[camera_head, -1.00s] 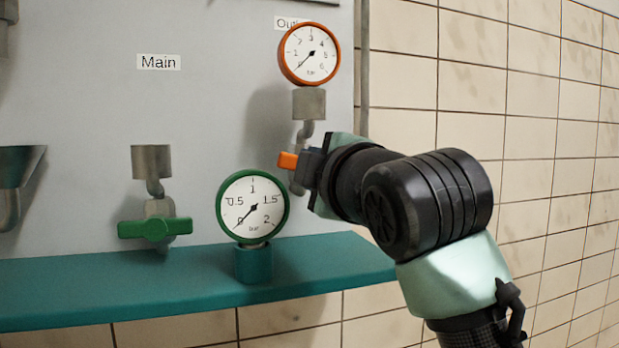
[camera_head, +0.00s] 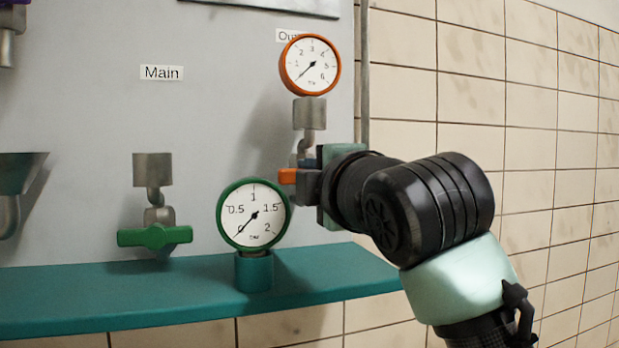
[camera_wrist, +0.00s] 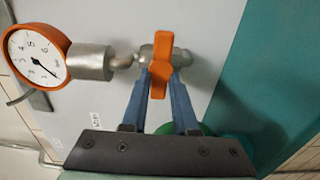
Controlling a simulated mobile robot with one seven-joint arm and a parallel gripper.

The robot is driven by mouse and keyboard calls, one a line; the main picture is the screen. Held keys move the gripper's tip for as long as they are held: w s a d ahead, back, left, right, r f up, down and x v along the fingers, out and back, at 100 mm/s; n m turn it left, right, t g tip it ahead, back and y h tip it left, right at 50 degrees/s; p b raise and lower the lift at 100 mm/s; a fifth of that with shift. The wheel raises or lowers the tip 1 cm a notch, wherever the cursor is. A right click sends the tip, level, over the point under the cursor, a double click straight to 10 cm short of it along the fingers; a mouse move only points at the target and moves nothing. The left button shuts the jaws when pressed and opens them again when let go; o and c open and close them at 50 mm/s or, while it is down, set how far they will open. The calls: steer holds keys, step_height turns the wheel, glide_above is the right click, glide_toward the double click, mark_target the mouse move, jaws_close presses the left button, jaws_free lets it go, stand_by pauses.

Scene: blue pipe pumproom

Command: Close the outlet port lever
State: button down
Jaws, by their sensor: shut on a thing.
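The outlet port lever is orange; its left end (camera_head: 288,176) shows in the head view, about level, below the orange-rimmed gauge (camera_head: 310,65). The rest of it is hidden behind my gripper (camera_head: 308,180). In the wrist view the lever (camera_wrist: 161,62) lies between the two blue fingers of my gripper (camera_wrist: 160,76), which are shut on it. The lever sits on a grey metal valve, joined by a bent pipe to the grey fitting (camera_wrist: 93,62) of the gauge. The "Outlet" label (camera_head: 285,35) is partly covered by the gauge.
A green lever (camera_head: 155,236) under the "Main" label (camera_head: 161,72) lies level at the left. A green-rimmed gauge (camera_head: 253,215) stands on the teal ledge (camera_head: 100,290), just below and left of my gripper. A tiled wall (camera_head: 540,130) is at the right.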

steer(key=c, duration=0.7)
jaws_free()
steer(key=b+v, duration=0.5)
steer(key=v, duration=0.8)
